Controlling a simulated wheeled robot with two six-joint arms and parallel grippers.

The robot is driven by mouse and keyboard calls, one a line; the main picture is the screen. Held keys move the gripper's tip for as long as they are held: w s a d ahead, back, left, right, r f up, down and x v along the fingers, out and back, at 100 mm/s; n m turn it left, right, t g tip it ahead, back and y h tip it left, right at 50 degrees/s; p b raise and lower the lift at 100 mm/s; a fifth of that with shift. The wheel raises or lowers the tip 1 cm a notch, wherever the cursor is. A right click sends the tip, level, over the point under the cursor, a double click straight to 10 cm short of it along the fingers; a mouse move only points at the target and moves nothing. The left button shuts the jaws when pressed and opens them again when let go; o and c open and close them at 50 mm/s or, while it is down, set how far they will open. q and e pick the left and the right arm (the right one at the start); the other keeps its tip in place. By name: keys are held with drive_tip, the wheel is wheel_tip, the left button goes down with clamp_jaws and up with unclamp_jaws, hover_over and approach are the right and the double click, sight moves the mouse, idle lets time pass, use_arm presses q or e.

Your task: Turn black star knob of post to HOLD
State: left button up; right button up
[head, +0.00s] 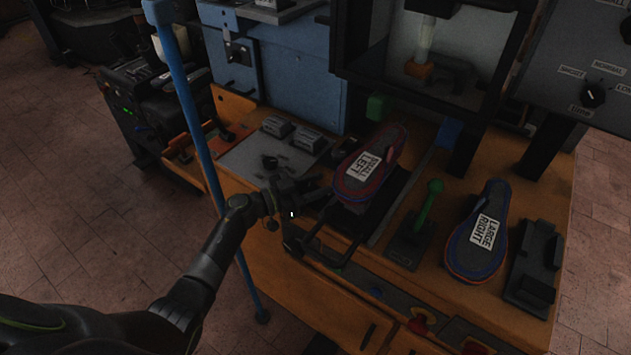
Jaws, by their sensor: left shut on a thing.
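My left gripper (308,210) is at the front of the bench, left of and just in front of the shoe form labelled SMALL LEFT (362,172). It is shut on a dark thing that its own fingers mostly hide, so I cannot tell whether this is the black star knob. A small black knob (270,160) stands on a grey plate (247,158), behind the gripper and apart from it. I can read no HOLD mark and cannot make out the post for certain. My right gripper is not in view.
A black bar frame (340,262) lies close by the gripper. A green lever (430,205) and a shoe form labelled LARGE RIGHT (478,240) stand to the right. A blue pole (197,130) rises on the left, near my forearm. A panel dial (593,95) is at upper right.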

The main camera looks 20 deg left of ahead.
use_arm(q)
drive_tip(key=shift+m+g+h, duration=0.6)
drive_tip(key=shift+g, duration=0.1)
drive_tip(key=shift+s, duration=0.1)
drive_tip(key=shift+g, duration=0.3)
drive_tip(key=o, duration=1)
drive_tip(key=shift+d, duration=0.1)
drive_tip(key=b+v, duration=0.1)
drive_tip(key=v, duration=1.1)
drive_tip(key=shift+f+b, duration=0.2)
drive_tip(key=shift+b, duration=0.2)
